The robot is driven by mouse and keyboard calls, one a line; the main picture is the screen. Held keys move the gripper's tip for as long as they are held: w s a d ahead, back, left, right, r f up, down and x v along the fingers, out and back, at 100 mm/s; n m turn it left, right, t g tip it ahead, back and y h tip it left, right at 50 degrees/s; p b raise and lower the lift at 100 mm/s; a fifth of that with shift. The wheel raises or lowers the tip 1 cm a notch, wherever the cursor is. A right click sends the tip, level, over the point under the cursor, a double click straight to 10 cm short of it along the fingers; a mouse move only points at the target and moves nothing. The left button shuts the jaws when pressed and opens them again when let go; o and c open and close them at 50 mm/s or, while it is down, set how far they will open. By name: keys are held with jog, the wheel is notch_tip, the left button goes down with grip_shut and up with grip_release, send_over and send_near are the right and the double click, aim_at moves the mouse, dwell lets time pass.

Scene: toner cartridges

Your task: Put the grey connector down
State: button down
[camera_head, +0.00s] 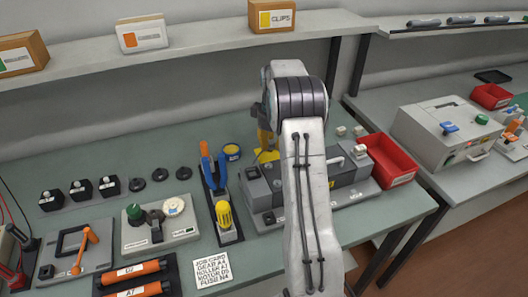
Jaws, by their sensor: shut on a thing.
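My gripper (264,120) is at the far end of my arm, in the middle of the view above the back of the bench. Only its left edge shows past my arm; its fingertips are mostly hidden. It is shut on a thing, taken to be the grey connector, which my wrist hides. Below it is a yellow item (266,155) on the bench. I cannot tell whether the held thing touches anything.
A grey device (262,192) stands below, partly behind my arm. A red bin (392,165) is to its right, with small pale blocks (341,131) behind. A tool holder (226,235) and a grey panel (160,238) are left. The back left bench is clear. A shelf (190,52) runs above.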

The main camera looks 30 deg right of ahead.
aim_at(263, 161)
jog(key=shift+w+a+f+p, duration=0.45)
jog(key=shift+w+a+p, duration=0.2)
jog(key=shift+w, duration=0.15)
jog(key=shift+w+a+f, duration=0.2)
jog(key=shift+w+f, duration=0.1)
jog(key=shift+f, duration=0.1)
notch_tip(263, 161, down, 3)
jog(key=p, duration=0.4)
jog(key=shift+f, duration=0.5)
jog(key=shift+f, duration=0.15)
jog(key=c, duration=1.1)
grip_release()
